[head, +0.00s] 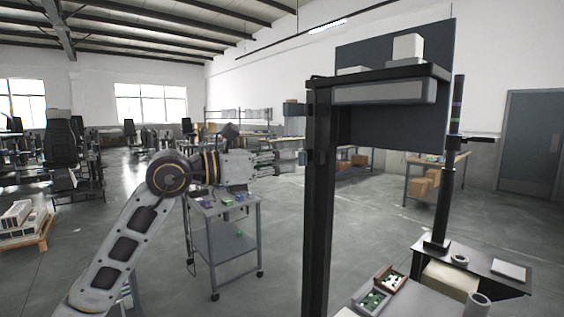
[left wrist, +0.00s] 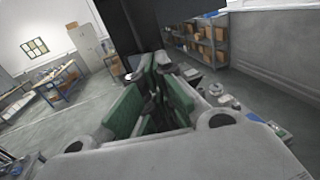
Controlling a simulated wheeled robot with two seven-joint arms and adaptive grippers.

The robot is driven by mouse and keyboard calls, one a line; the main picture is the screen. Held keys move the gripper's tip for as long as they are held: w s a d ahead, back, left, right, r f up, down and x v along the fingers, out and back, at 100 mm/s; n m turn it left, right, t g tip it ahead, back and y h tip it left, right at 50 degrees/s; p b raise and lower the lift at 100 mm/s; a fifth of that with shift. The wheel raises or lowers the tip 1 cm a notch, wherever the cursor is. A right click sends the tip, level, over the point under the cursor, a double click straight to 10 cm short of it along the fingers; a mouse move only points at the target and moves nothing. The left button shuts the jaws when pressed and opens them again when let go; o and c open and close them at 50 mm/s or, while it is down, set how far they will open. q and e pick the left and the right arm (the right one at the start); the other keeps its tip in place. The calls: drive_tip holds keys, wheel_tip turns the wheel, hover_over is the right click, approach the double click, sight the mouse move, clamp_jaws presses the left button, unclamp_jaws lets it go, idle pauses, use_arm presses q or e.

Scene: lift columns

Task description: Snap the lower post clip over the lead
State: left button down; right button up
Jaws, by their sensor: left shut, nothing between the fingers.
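The dark post (head: 318,215) stands upright right of centre in the head view. The lower clip and lead cannot be made out clearly. My right gripper is out of view.
A shelf (head: 385,93) carrying a white box (head: 407,47) tops the post. A grey cart (head: 225,245) stands behind my left arm. Trays of small parts (head: 375,298) lie at the lower right. Open floor (head: 280,235) lies between cart and post.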

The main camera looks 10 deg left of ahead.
use_arm(q)
drive_tip(key=shift+w+d, duration=0.15)
drive_tip(key=shift+w, duration=0.15)
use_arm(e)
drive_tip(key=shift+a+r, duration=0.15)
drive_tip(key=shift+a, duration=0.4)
use_arm(q)
drive_tip(key=shift+d, duration=0.1)
drive_tip(key=shift+w, duration=0.1)
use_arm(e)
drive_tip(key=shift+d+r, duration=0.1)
use_arm(q)
drive_tip(key=s+a+b, duration=0.3)
drive_tip(key=s, duration=0.1)
drive_tip(key=shift+s+a, duration=0.35)
drive_tip(key=shift+s, duration=0.05)
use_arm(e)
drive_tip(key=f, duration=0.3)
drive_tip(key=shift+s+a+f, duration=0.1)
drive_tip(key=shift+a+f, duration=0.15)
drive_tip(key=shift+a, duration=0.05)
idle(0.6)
